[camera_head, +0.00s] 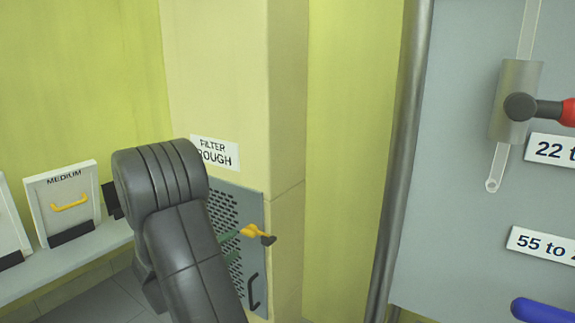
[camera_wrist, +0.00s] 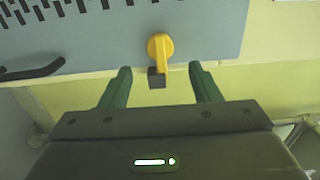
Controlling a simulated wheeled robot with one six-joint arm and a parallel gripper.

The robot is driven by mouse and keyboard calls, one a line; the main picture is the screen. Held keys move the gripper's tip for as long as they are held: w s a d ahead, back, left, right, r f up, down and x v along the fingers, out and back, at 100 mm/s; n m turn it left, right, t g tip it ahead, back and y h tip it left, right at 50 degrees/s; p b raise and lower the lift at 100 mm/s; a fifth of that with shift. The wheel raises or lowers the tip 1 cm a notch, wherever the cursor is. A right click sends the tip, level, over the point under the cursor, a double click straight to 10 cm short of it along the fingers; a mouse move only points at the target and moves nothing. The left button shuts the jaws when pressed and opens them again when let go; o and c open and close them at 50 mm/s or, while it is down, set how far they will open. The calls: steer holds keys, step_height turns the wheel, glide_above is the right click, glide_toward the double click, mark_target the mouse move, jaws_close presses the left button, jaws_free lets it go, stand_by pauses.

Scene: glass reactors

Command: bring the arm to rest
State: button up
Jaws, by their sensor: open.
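My gripper (camera_wrist: 160,84) is open in the wrist view, its two green fingers spread apart with nothing held between them. A yellow latch knob (camera_wrist: 159,47) with a dark tip shows just beyond and between the fingertips; I cannot tell whether they touch it. In the head view my dark arm reaches down in front of the perforated grey filter panel (camera_head: 256,212). The yellow knob (camera_head: 252,231) shows at the panel's right edge, and one green finger shows just left of it. The rest of my gripper is hidden behind my arm.
A "FILTER ROUGH" label (camera_head: 215,152) is above the panel. A "MEDIUM" filter (camera_head: 63,201) with a yellow handle stands on a shelf (camera_head: 75,262) at left. A metal pole (camera_head: 402,160) and a grey board (camera_head: 460,215) with a valve (camera_head: 515,100) stand at right.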

steer(key=p+v, duration=0.2)
steer(key=v, duration=0.5)
steer(key=b+x, duration=0.3)
steer(key=x, duration=1.1)
steer(key=shift+b, duration=0.4)
steer(key=shift+s+a+r+n+p, duration=0.2)
steer(key=shift+n+p, duration=0.4)
steer(key=shift+p, duration=0.6)
steer(key=n+p, duration=0.4)
steer(key=p, duration=0.2)
steer(key=shift+p, duration=0.35)
steer(key=n+p, duration=0.4)
steer(key=p, duration=0.2)
steer(key=shift+r+p, duration=0.1)
steer(key=shift+p, duration=0.25)
glide_toward(246, 233)
steer(key=shift+s+a+f+n+p, duration=0.15)
steer(key=shift+s+a+p, duration=0.1)
steer(key=shift+s, duration=0.15)
steer(key=shift+s+a+f+n+p, duration=0.15)
steer(key=shift+s+a, duration=0.1)
steer(key=shift+s, duration=0.2)
